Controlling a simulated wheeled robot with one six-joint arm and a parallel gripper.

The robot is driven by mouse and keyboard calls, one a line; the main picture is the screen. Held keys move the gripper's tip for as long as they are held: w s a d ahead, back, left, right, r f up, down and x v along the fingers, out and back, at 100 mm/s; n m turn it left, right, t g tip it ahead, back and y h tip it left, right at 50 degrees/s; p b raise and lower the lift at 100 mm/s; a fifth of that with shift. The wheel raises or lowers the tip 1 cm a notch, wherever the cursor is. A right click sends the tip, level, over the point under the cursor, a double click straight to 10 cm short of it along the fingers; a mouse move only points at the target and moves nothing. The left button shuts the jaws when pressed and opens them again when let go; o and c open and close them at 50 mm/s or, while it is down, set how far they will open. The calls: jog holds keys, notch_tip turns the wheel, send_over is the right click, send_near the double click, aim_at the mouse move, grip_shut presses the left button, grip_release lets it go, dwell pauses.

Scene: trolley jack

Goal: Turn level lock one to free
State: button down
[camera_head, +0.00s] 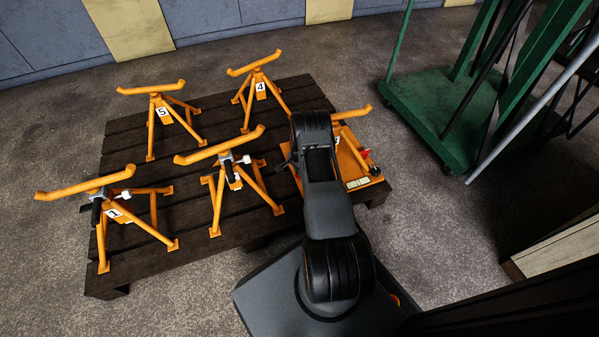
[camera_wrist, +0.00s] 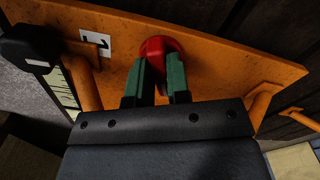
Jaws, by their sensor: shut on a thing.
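A round red knob (camera_wrist: 160,50) sits on an orange plate (camera_wrist: 225,62) in the wrist view, beside a small white label (camera_wrist: 95,43) with a dark mark. My gripper (camera_wrist: 162,72) has its two green fingers on either side of the red knob and is shut on it. The fingers cover part of the knob, so its turned position cannot be told. In the head view my arm hides my gripper and much of the orange stand (camera_head: 350,160) at the right end of the pallet. A small red part (camera_head: 364,153) shows at that stand's right side.
A black knob (camera_wrist: 28,48) juts out left of the label. Several orange stands, such as those marked 5 (camera_head: 163,110) and 4 (camera_head: 260,86), stand on the dark wooden pallet (camera_head: 130,250). A green trolley (camera_head: 430,115) is at the right. Bare floor lies between.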

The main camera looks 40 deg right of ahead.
jog(key=shift+n+b, duration=0.35)
jog(key=shift+n, duration=0.75)
jog(key=c, duration=1.1)
grip_release()
jog(key=shift+r, duration=0.1)
notch_tip(320, 180, up, 14)
jog(key=p, duration=0.5)
jog(key=shift+f, duration=0.2)
